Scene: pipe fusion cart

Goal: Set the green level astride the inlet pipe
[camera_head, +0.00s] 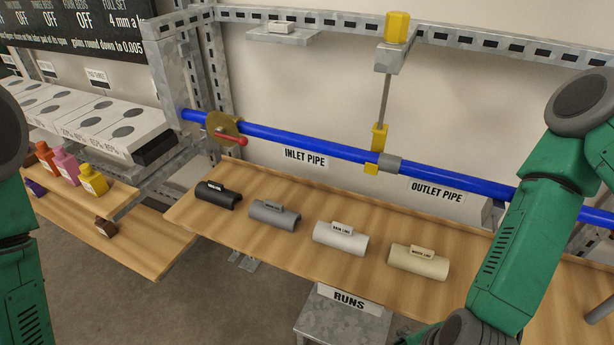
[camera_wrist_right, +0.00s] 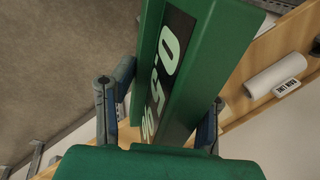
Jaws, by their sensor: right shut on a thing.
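The blue inlet pipe (camera_head: 288,143) runs along the back in the head view, above its "INLET PIPE" label, from a brass valve with a red handle (camera_head: 229,133) to a grey coupling (camera_head: 389,163). The green level (camera_wrist_right: 185,75) fills the middle of the right wrist view, with a black panel and white markings. My right gripper (camera_wrist_right: 165,110) is shut on the green level, one finger on each side. The level and right gripper are out of the head view, where only my right arm shows. My left gripper is out of view; part of my left arm shows at the left edge.
A wooden shelf (camera_head: 310,270) below the pipe holds black, grey, white (camera_head: 340,238) and cream (camera_head: 418,262) pipe pieces. A yellow clamp (camera_head: 378,140) on a rod stands at the coupling. Coloured bottles (camera_head: 92,180) stand on a left shelf. The blue outlet pipe (camera_head: 450,178) continues right.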

